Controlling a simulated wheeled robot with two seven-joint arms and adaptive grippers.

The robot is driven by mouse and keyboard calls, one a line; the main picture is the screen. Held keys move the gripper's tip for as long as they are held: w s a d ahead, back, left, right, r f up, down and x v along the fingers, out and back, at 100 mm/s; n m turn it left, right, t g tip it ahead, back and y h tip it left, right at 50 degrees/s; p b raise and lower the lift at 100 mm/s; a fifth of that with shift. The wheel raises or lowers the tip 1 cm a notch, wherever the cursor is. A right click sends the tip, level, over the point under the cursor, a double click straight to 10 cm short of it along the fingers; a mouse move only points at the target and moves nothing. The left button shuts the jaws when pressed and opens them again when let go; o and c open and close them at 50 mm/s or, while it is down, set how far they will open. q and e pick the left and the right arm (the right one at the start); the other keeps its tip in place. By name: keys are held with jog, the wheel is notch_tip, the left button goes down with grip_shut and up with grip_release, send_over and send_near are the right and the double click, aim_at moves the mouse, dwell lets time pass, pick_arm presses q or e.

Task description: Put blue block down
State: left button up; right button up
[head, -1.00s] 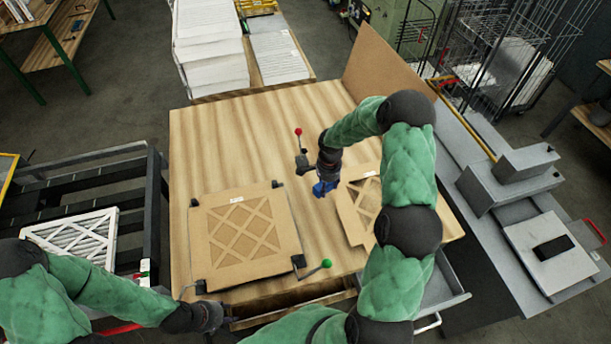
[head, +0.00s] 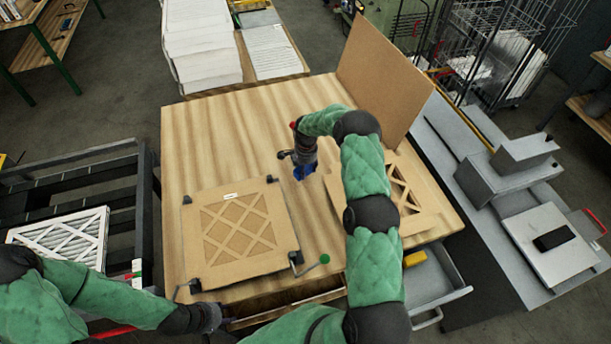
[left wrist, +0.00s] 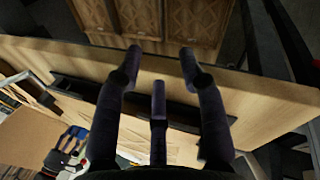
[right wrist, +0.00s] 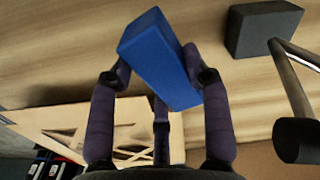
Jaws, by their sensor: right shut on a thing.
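The blue block (head: 304,171) is in my right gripper (head: 303,166), over the wooden table near its middle. In the right wrist view the fingers (right wrist: 150,65) are closed on the sides of the blue block (right wrist: 158,58), which is tilted in that picture. Whether its underside touches the tabletop cannot be told.
A filter frame (head: 238,228) lies between clamps at the table's left front. Another cardboard frame (head: 410,198) lies right of my right gripper, partly behind my arm. A tall board (head: 380,80) stands at the back right. The table's back left (head: 215,125) is clear.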

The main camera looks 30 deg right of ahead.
jog(key=shift+w+f, duration=0.25)
jog(key=shift+f, duration=0.05)
notch_tip(320, 180, down, 2)
jog(key=shift+f, duration=0.45)
jog(key=shift+f+b, duration=0.1)
jog(key=shift+b, duration=0.2)
jog(key=o, duration=1.2)
